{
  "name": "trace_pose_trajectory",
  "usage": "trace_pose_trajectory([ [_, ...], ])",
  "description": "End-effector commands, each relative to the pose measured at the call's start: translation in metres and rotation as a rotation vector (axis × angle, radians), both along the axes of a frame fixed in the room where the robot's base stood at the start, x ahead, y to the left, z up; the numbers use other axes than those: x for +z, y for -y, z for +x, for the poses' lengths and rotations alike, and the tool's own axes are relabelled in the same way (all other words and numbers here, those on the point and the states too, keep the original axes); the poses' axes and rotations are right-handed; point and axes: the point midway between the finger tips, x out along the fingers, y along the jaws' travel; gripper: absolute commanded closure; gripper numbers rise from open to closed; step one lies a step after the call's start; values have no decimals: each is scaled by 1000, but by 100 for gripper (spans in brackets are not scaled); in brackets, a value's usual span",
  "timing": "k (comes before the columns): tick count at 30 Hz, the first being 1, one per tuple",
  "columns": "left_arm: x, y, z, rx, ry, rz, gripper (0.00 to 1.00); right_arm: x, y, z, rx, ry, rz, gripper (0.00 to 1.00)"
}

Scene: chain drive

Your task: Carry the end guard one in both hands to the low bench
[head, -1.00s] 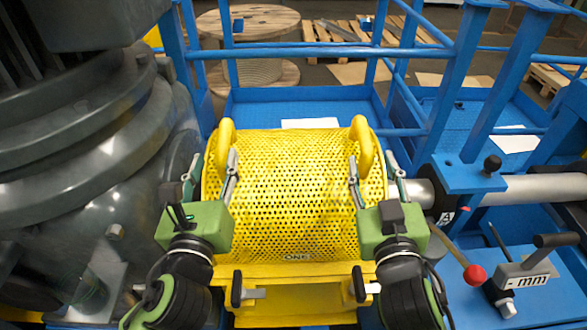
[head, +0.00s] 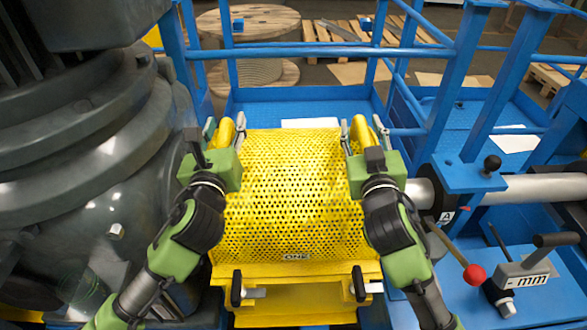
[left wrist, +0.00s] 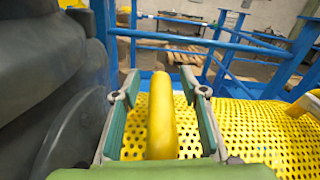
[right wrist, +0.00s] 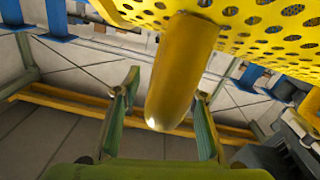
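The end guard (head: 290,205) is a yellow perforated curved cover with an "ONE" label and two yellow loop handles. It sits in the middle of the head view. My left gripper (head: 226,128) is open, with its fingers apart on both sides of the left handle; in the left wrist view that handle (left wrist: 160,115) stands between the fingers with gaps. My right gripper (head: 364,128) is open at the right handle; in the right wrist view the handle (right wrist: 183,75) hangs between the spread fingers with gaps. I cannot pick out the low bench.
A large grey machine housing (head: 80,190) stands close on the left. Blue railings (head: 300,55) and a blue deck lie behind the guard. On the right are a silver shaft (head: 535,188) and a red-knobbed lever (head: 474,274). A wooden spool (head: 248,22) and pallets stand farther back.

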Motion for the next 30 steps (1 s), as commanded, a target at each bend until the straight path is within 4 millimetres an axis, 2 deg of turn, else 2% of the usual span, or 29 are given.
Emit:
trace_pose_trajectory([
  [2, 0, 0, 0, 0, 0, 0, 61, 0, 0, 0, 0, 0, 0, 61],
  [3, 0, 0, 0, 0, 0, 0, 66, 0, 0, 0, 0, 0, 0, 67],
  [7, 0, 0, 0, 0, 0, 0, 100, 0, 0, 0, 0, 0, 0, 100],
  [15, 0, 0, 0, 0, 0, -1, 100, 0, 0, 0, 0, -1, 0, 100],
  [16, 5, 0, 0, -1, 10, -2, 100, 6, 0, 0, 1, 11, 0, 100],
  [23, 8, 0, 0, -1, 9, -3, 100, 8, 0, 0, 1, 10, 0, 100],
  [30, 22, 0, 0, -1, 10, -4, 100, 22, 0, 0, 0, 11, 0, 100],
])
